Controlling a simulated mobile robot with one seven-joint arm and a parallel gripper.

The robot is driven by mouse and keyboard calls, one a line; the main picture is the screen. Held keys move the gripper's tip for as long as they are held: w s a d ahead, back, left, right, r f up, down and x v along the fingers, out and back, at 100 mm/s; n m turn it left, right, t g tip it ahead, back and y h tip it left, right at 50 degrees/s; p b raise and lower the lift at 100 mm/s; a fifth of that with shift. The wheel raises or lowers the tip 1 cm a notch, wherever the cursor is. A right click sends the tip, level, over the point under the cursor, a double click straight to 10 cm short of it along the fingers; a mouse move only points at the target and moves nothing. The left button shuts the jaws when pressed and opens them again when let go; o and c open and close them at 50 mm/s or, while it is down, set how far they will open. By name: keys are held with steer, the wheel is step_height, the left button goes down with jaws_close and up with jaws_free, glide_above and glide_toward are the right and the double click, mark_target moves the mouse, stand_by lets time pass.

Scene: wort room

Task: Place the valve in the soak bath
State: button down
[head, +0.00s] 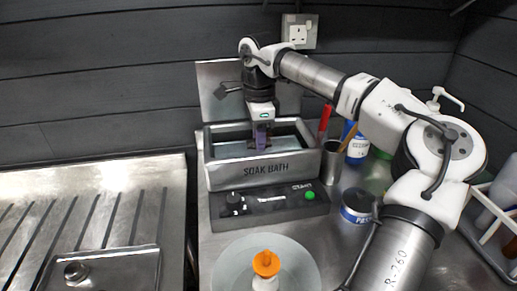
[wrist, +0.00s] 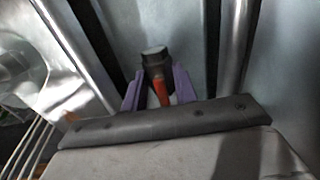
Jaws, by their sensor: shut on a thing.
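The soak bath (head: 225,175) is an open grey metal tank with "SOAK BATH" on its front and its lid raised behind. My gripper (head: 262,140) points down over the bath's opening, with its purple fingers at or below rim level. In the wrist view my gripper (wrist: 160,92) is shut on the valve (wrist: 154,62), a dark cylindrical body with a red-orange handle. The valve is hard to make out in the head view. I cannot tell whether it touches the bath's floor.
A control panel (head: 275,206) with a green button is at the bath's front. A metal cup (head: 331,165) with tools, a blue-labelled bottle (head: 356,150) and a round tin (head: 356,206) stand to its right. A pale bowl (head: 230,270) with an orange-topped item is in front. A drainboard sink (head: 110,215) is left.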

steer(key=shift+w+f+p, duration=0.15)
steer(key=shift+f+p, duration=0.35)
steer(key=shift+f, duration=1.55)
steer(key=shift+f, duration=0.1)
steer(key=c, duration=1.1)
jaws_free()
step_height(320, 180, up, 12)
steer(key=shift+r+b, duration=0.15)
steer(key=shift+b, duration=0.35)
